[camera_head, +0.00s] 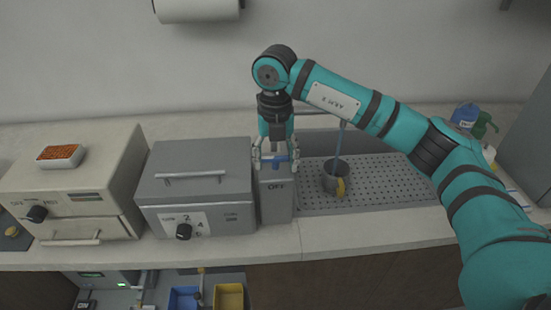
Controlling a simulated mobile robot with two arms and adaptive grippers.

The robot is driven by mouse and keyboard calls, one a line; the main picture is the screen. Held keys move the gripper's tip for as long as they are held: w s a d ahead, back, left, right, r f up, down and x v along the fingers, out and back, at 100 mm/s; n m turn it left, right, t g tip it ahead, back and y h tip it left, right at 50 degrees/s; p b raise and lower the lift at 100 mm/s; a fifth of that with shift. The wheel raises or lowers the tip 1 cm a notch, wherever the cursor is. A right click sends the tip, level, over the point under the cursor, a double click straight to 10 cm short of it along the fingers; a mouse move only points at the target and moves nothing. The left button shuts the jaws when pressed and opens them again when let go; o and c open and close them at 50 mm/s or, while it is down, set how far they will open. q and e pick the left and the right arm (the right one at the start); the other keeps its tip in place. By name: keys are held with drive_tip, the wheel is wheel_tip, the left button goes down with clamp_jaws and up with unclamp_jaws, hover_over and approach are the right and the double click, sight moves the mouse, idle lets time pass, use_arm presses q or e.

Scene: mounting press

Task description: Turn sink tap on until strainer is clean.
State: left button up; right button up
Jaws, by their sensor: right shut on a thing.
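My right gripper (276,160) comes down from above and is shut on a blue tap handle (280,160) on top of the grey tap box (275,198), whose front reads OFF. The sink (385,190) with a perforated grey floor lies to the right of the box. A grey metal strainer (330,178) with a yellow handle stands upright in it, below the spout. A thin blue-grey column, like a water stream, runs down to the strainer. Whether the strainer is clean cannot be made out. My left gripper is out of view.
A grey press with a dial (196,190) stands left of the tap box. A beige oven (80,185) with a dish of orange grains (60,155) is further left. Bottles (466,115) stand at the right back, behind my right arm. Blue and yellow bins (228,296) sit below the counter.

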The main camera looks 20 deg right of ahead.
sight(275, 157)
drive_tip(key=shift+w+r, duration=0.15)
drive_tip(key=shift+r, duration=0.05)
drive_tip(key=o, duration=1.2)
drive_tip(key=shift+f, duration=0.1)
drive_tip(key=shift+c, duration=0.2)
wheel_tip(275, 157, up, 12)
